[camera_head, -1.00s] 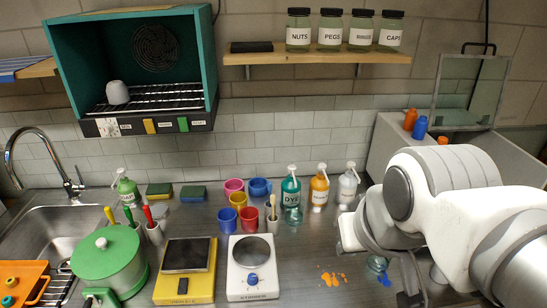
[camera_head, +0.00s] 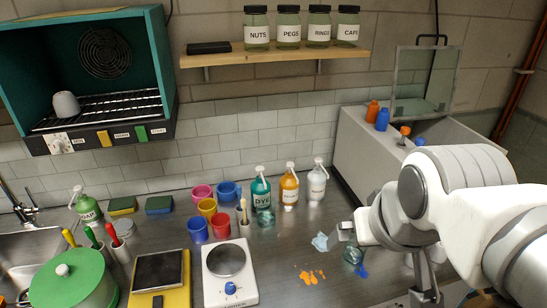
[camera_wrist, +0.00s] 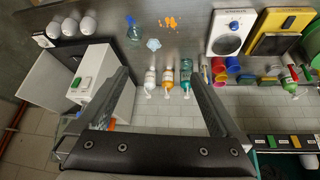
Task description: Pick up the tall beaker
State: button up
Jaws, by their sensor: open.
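A clear glass beaker (camera_head: 353,253) stands on the steel counter, just left of my arm in the head view. It also shows near the top of the wrist view (camera_wrist: 135,34). In the head view my arm hides part of the counter beside the beaker.
Light-blue (camera_head: 320,242), orange (camera_head: 312,275) and blue (camera_head: 361,271) patches lie around the beaker. Pump bottles (camera_head: 289,187) stand along the back. Several white domed objects (camera_wrist: 88,25) and a grey-white box (camera_wrist: 98,87) show in the wrist view.

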aim_at(273, 213)
jog(key=w+d+f+n+t+b, duration=0.15)
jog(key=w+f+b, duration=0.3)
jog(key=w, duration=0.55)
jog(key=w+d+f+n+t+b, duration=0.1)
jog(key=w+d+f+t+b, duration=0.2)
jog(key=w+f, duration=0.5)
jog(key=w+a+f+n+y+b, duration=0.2)
jog(key=w+a+f+y+b, duration=0.25)
jog(key=f, duration=0.25)
jog(key=w+a+f+n+y+b, duration=0.2)
jog(key=w+a+f+y+b, duration=0.3)
jog(key=f, duration=0.3)
jog(key=shift+n+t+h, duration=0.25)
jog(key=shift+t+h, duration=0.3)
jog(key=shift+h, duration=0.1)
jog(key=b+x, duration=0.1)
jog(key=x, duration=0.4)
jog(key=b+x, duration=0.1)
jog(key=x, duration=0.5)
jog(key=shift+a+r, duration=0.2)
jog(key=shift+a, duration=0.15)
jog(key=shift+b+x, duration=0.45)
jog(key=shift+x, duration=2.2)
jog(key=shift+s+a+f, duration=0.1)
jog(key=shift+s, duration=0.05)
jog(key=shift+c, duration=0.3)
